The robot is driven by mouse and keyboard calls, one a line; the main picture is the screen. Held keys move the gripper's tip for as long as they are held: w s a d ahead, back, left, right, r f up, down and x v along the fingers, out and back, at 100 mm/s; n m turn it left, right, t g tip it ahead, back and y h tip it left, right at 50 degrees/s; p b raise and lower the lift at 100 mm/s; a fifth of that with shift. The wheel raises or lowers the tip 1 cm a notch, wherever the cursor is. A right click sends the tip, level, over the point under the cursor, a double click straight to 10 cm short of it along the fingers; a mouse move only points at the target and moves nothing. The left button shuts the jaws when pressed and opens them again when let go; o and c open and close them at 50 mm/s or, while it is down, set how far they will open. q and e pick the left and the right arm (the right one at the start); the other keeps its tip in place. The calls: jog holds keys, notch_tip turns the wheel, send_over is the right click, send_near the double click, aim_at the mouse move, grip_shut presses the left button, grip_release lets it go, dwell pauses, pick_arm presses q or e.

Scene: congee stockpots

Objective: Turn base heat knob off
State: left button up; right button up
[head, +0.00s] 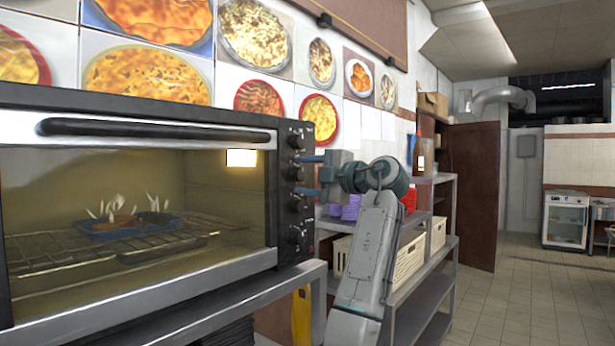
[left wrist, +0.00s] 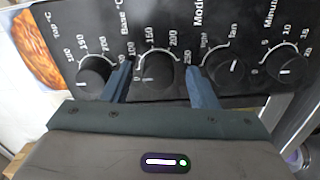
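The black toaster oven (head: 285,268) has a column of knobs on its right panel. The base heat knob (left wrist: 157,72), black under the "Base °C" label, is the second knob; in the head view it (head: 296,172) is second from the top. Its pale pointer mark sits at the lower left of its face in the left wrist view. My left gripper (head: 301,175) is open, with its blue fingers on either side of this knob; the fingers (left wrist: 159,72) also show in the left wrist view, with a small gap apparent at the right. My right gripper is not in view.
The top heat knob (left wrist: 95,74), mode knob (left wrist: 228,72) and minutes knob (left wrist: 285,70) flank the base knob closely. The oven stands on a metal shelf (head: 225,300). Shelving with a cream crate (head: 409,258) stands behind my arm. Tiled floor (head: 530,290) is open at the right.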

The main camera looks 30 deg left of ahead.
pick_arm(q)
jog(key=shift+d, duration=0.6)
jog(key=d+b, duration=0.2)
jog(key=d, duration=0.7)
jog(key=shift+s+d, duration=0.3)
jog(key=shift+s, duration=0.15)
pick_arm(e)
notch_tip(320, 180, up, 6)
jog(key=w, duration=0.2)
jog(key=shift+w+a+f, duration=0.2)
